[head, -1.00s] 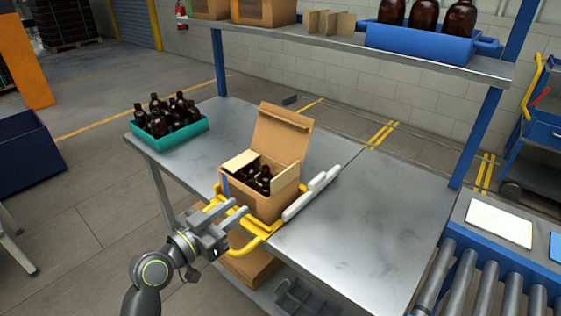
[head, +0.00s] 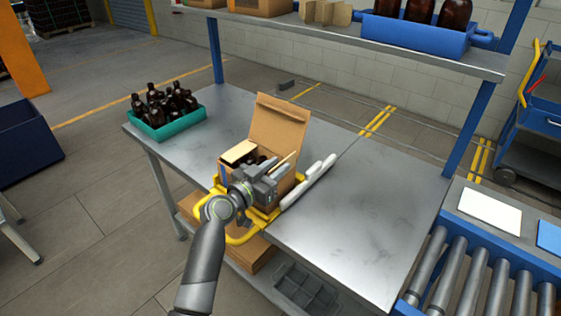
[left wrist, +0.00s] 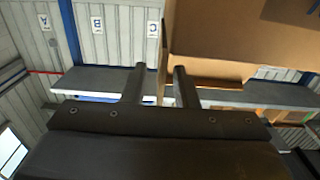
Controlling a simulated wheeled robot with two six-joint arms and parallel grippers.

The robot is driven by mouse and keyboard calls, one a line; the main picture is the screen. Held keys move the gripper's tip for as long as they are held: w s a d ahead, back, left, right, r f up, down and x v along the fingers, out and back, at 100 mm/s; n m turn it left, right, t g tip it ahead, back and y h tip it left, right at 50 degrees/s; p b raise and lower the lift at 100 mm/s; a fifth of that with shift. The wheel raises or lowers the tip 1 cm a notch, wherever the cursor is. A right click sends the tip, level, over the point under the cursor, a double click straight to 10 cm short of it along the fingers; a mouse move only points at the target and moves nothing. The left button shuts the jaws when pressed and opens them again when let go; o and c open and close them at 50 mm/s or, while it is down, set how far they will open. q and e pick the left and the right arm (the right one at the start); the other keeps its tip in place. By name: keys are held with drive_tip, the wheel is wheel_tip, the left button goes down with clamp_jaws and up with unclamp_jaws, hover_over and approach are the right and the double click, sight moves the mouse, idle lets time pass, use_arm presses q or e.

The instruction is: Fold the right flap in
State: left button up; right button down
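The cardboard box (head: 286,190) stands on the table with its tall back lid (head: 278,128) raised. Its left flap (head: 238,152) lies slanted over the left side of the opening. Its right flap (head: 286,164) shows as a narrow, inward-leaning strip beside my left gripper (head: 272,171). Dark bottles inside are mostly hidden by the gripper. My left gripper is at the front of the box, near the top. In the left wrist view its fingers (left wrist: 160,85) are apart, with brown cardboard (left wrist: 250,35) close to the right finger. I cannot tell whether they touch. My right gripper is out of view.
A yellow frame (head: 240,236) surrounds the box's front, and white bars (head: 308,180) stand along its right. A teal tray (head: 178,127) of several amber bottles is at the left. The steel table (head: 365,210) is clear on the right. A shelf (head: 350,38) runs above the back.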

use_arm(q)
drive_tip(key=shift+x, duration=0.95)
drive_tip(key=shift+c, duration=0.3)
clamp_jaws()
